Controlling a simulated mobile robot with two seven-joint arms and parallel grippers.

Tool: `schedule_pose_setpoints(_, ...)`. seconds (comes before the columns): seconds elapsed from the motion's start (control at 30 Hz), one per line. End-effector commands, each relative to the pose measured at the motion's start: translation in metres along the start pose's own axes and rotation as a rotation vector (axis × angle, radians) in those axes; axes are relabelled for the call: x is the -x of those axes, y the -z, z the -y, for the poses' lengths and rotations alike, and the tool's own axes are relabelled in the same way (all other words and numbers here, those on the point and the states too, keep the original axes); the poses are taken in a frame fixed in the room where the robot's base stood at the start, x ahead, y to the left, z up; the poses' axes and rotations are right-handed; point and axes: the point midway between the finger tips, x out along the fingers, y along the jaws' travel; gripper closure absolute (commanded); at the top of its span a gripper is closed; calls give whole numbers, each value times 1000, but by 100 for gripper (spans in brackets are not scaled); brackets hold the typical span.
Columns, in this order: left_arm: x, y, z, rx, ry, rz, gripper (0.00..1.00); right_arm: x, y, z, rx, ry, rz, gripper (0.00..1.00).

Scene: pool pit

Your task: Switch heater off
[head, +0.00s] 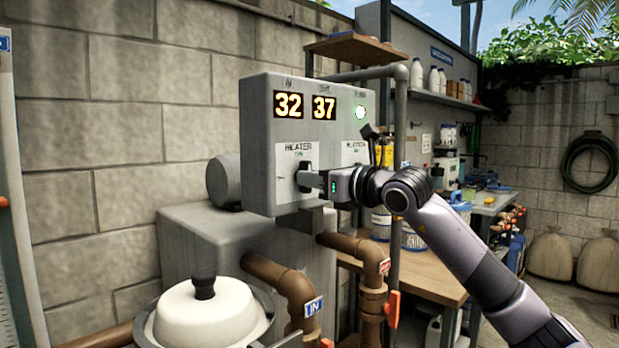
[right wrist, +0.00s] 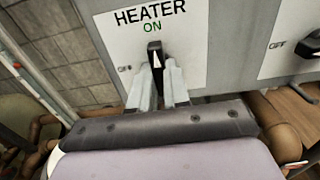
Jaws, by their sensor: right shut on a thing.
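The heater switch is a black knob with a white pointer (right wrist: 155,58) on a pale plate marked HEATER (head: 297,160) on the grey control box (head: 258,110). In the right wrist view the pointer points up toward the green word ON. My right gripper (head: 310,181) is at the heater plate, and its two fingers are shut on the knob, one on each side. In the head view the gripper covers part of the knob. My left gripper is not in view.
A second switch plate (head: 355,152) is to the right, its knob near OFF in the right wrist view (right wrist: 312,42). Brown pipes (head: 355,252) and a white lidded filter (head: 205,312) stand below.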

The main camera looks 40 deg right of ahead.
Motion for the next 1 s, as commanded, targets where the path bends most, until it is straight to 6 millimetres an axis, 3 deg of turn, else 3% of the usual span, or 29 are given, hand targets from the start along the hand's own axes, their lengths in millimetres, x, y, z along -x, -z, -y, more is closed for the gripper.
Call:
schedule_pose_setpoints(0.17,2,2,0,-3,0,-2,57,1,-1,1,146,2,0,100)
schedule_pose_setpoints(1.0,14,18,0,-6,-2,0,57,1,-3,0,1284,1,0,100)
